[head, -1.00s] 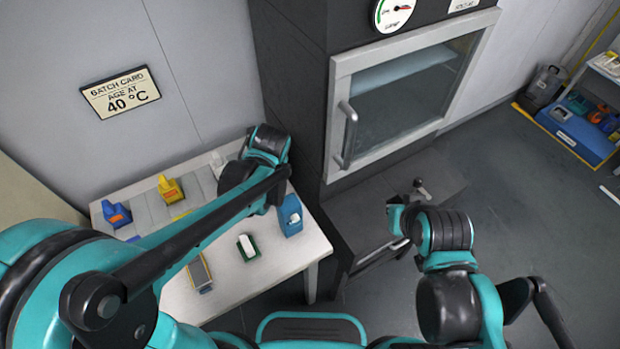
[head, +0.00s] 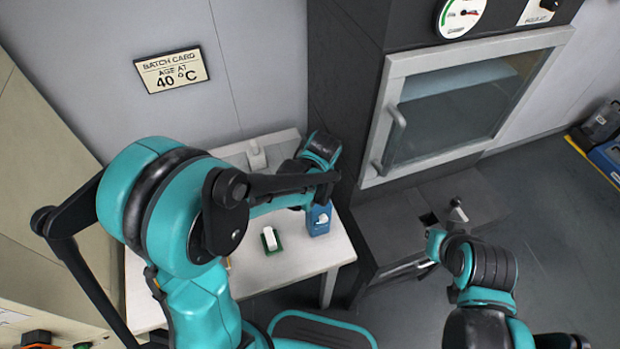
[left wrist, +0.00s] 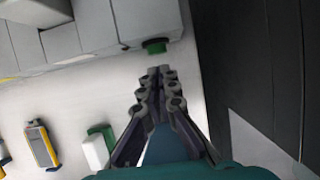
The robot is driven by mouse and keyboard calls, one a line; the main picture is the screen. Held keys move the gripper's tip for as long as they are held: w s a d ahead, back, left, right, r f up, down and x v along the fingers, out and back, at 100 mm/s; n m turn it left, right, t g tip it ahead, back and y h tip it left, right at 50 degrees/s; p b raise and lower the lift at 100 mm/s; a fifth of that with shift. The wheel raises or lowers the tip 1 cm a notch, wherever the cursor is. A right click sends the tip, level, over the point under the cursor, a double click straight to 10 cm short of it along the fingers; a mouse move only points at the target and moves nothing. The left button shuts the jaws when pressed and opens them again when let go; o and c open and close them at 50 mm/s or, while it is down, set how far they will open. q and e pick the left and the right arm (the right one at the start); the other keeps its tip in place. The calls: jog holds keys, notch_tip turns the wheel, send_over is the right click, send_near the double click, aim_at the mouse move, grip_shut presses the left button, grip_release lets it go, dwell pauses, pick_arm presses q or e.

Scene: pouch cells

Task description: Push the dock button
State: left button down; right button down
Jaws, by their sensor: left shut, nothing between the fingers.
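The dock is a grey-white block at the table's back (head: 240,150); in the left wrist view its row of grey blocks (left wrist: 97,25) runs along the top. A round green button (left wrist: 154,46) sticks out of its near face there. My left gripper (left wrist: 160,70) is shut and empty, its fingertips just in front of the button with a small gap showing. In the head view my left arm hides the button and the fingertips. My right arm's end (head: 436,244) is at the right, by a low dark cabinet; its fingers are not clear.
On the white table (head: 300,262) are a green holder with a white piece (head: 269,240) and a blue box (head: 319,219). A yellow-edged grey device (left wrist: 41,144) lies left. The dark oven (head: 340,80) stands close to the right, with its glass door (head: 455,105) closed.

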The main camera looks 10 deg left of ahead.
pick_arm(q)
jog(key=shift+b+x, duration=0.5)
jog(key=shift+x, duration=1.4)
